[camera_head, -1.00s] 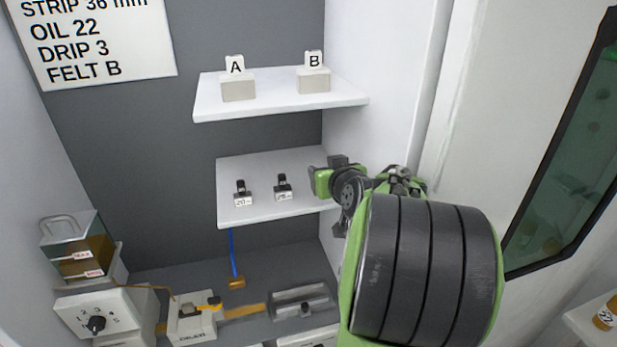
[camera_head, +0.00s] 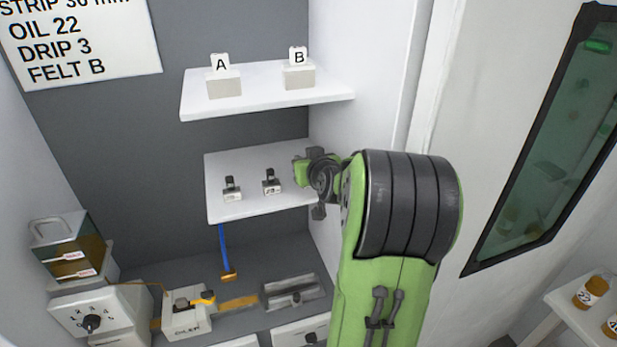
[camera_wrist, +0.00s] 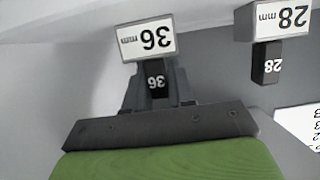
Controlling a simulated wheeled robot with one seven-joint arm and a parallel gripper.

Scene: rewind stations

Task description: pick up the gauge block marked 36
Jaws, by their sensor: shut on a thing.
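The gauge block marked 36 (camera_wrist: 146,39) is a white-faced block with a dark knob that also reads 36. It shows upside down in the wrist view. My gripper (camera_wrist: 157,78) is shut on that knob, a finger on each side. In the head view my gripper (camera_head: 304,172) is at the right end of the middle shelf (camera_head: 235,211), and my arm hides the block. Whether the block touches the shelf I cannot tell. The block marked 28 (camera_wrist: 280,20) is beside it, apart from the fingers, and also shows in the head view (camera_head: 271,188).
Another gauge block (camera_head: 232,194) stands left of the 28 on the same shelf. The upper shelf (camera_head: 268,107) bears blocks A (camera_head: 223,83) and B (camera_head: 299,75) above my gripper. A side wall is close on the right. An oiler (camera_head: 186,317) is below.

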